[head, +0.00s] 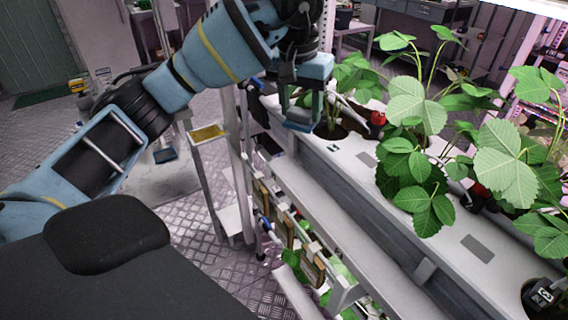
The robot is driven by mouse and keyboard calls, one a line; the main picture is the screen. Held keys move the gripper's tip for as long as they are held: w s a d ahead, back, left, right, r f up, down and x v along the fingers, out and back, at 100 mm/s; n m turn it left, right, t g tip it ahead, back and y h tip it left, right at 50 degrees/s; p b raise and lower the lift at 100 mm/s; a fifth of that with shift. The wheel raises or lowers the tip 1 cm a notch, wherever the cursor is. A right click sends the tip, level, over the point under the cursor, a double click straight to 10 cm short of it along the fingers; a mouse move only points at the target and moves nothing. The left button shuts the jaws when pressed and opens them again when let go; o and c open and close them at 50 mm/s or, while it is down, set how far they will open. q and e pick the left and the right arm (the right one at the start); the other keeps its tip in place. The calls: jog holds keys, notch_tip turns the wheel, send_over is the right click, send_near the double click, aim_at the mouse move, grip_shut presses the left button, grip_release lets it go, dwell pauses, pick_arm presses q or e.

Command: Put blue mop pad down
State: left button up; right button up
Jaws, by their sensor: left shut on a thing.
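The fingers partly hide the pad. I cannot tell whether the pad touches the rack. My right gripper is not in view.
The white rack (350,160) holds several leafy strawberry plants (408,105) in round holes, with red berries (377,118). Lower shelves with small boxes (312,268) lie below. A metal post frame (207,180) stands left of the rack. Patterned metal floor (200,245) is open left of it.

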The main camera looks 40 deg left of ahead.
pick_arm(q)
jog(key=w+a+r+n, duration=0.2)
jog(key=w+a, duration=0.1)
jog(key=a, duration=0.2)
jog(key=shift+n, duration=0.3)
jog(key=shift+a+f+p, duration=0.15)
jog(key=shift+f+p, duration=0.25)
jog(key=shift+f, duration=4)
jog(key=shift+a+f+p, duration=0.1)
jog(key=shift+f+p, duration=0.25)
jog(key=shift+f, duration=4.05)
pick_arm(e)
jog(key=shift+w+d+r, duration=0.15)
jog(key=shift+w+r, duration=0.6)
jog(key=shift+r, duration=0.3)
pick_arm(q)
jog(key=shift+f, duration=0.15)
jog(key=o, duration=0.8)
jog(key=shift+o, duration=0.2)
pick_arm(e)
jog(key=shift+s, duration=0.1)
